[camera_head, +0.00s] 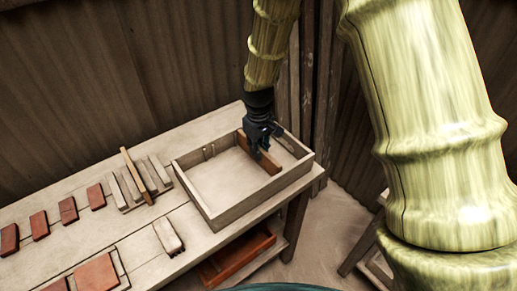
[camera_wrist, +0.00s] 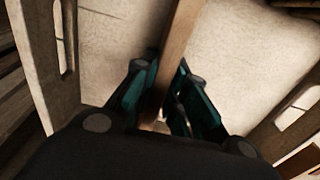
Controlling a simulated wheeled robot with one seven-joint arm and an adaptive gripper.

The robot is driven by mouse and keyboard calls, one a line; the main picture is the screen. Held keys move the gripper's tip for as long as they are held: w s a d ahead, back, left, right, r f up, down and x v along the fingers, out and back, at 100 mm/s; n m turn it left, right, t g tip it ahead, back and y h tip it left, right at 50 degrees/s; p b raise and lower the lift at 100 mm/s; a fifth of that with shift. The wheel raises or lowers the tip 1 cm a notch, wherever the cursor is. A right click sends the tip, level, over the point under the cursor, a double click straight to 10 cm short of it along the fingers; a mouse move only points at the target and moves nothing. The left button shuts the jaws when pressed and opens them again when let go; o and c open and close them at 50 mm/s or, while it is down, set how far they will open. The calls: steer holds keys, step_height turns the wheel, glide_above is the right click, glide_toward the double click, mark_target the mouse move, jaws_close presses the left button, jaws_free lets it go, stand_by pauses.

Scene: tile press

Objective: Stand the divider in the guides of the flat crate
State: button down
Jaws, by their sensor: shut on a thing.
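The flat crate (camera_head: 262,197) is a shallow pale wooden box at the right end of the bench; its walls also show in the wrist view (camera_wrist: 35,55). Guide strips (camera_head: 208,151) show on its back wall. The divider (camera_head: 271,165) is a thin brown board, on edge in the right part of the crate. My gripper (camera_head: 260,146) is over it, shut on it. In the wrist view the divider (camera_wrist: 181,45) runs between my fingers (camera_wrist: 160,110) and up out of the frame. Whether its ends sit in guides or its lower edge touches the floor I cannot tell.
Left of the crate lie several pale bars (camera_head: 131,188) with a longer stick (camera_head: 136,175) across them, a pale block (camera_head: 168,236), and several red tiles (camera_head: 69,210). A red tray (camera_head: 237,258) is under the bench. The crate's left part is empty.

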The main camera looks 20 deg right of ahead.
steer(key=shift+s, duration=0.2)
steer(key=c, duration=1.5)
jaws_free()
steer(key=shift+w+f, duration=0.1)
steer(key=shift+o, duration=0.2)
step_height(320, 180, up, 12)
steer(key=b, duration=0.2)
steer(key=shift+b, duration=0.3)
steer(key=shift+a, duration=0.1)
